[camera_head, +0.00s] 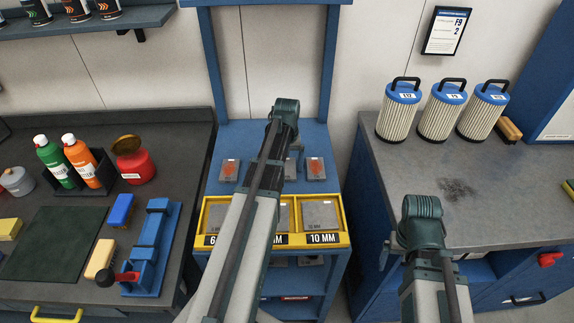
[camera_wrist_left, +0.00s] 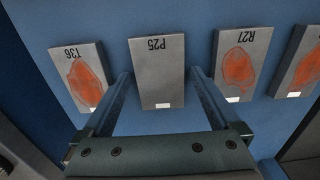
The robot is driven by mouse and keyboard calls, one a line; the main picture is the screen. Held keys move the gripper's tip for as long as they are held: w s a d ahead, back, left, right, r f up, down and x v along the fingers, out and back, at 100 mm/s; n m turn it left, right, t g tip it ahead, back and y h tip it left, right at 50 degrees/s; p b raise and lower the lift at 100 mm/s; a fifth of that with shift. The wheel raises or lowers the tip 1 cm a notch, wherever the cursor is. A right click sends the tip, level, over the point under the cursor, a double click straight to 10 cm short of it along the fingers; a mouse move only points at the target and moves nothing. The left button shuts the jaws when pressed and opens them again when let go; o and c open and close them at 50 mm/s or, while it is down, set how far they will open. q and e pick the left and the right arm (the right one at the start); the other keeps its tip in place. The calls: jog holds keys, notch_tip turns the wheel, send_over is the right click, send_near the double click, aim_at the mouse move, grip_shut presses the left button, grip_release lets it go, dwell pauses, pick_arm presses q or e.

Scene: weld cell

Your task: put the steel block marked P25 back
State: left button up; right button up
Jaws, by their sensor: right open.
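The grey steel block marked P25 (camera_wrist_left: 157,78) is in the left wrist view, its face plain grey with a small white patch at one edge. The two fingers of my left gripper (camera_wrist_left: 160,82) lie along its two sides, close to it; I cannot tell whether they touch it. In the head view the block (camera_head: 293,168) is partly hidden by my left arm.
Blocks T36 (camera_wrist_left: 82,77) and R27 (camera_wrist_left: 236,66), both with orange patches, flank P25 on the blue surface (camera_wrist_left: 200,22). A yellow tray (camera_head: 347,240) holds plates in front. Filters (camera_head: 440,112) stand on the right bench; bottles and tools stand on the left bench.

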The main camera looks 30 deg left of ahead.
aim_at(286, 169)
pick_arm(q)
jog(key=shift+r, duration=0.1)
notch_tip(286, 169, up, 12)
jog(key=p, duration=1.2)
notch_tip(286, 169, down, 12)
jog(key=b, duration=1.1)
jog(key=shift+b, duration=0.4)
jog(key=shift+r, duration=0.2)
notch_tip(286, 169, up, 12)
jog(key=p, duration=1.3)
notch_tip(286, 169, down, 13)
jog(key=b, duration=1.3)
jog(key=shift+r, duration=0.1)
jog(key=r+p, duration=0.4)
jog(key=shift+s+r, duration=0.25)
jog(key=shift+r, duration=0.1)
jog(key=s, duration=0.4)
jog(key=s+d, duration=0.1)
jog(key=s, duration=0.4)
jog(key=s+p, duration=0.1)
jog(key=s, duration=0.4)
jog(key=shift+d+r, duration=0.3)
jog(key=shift+d, duration=0.1)
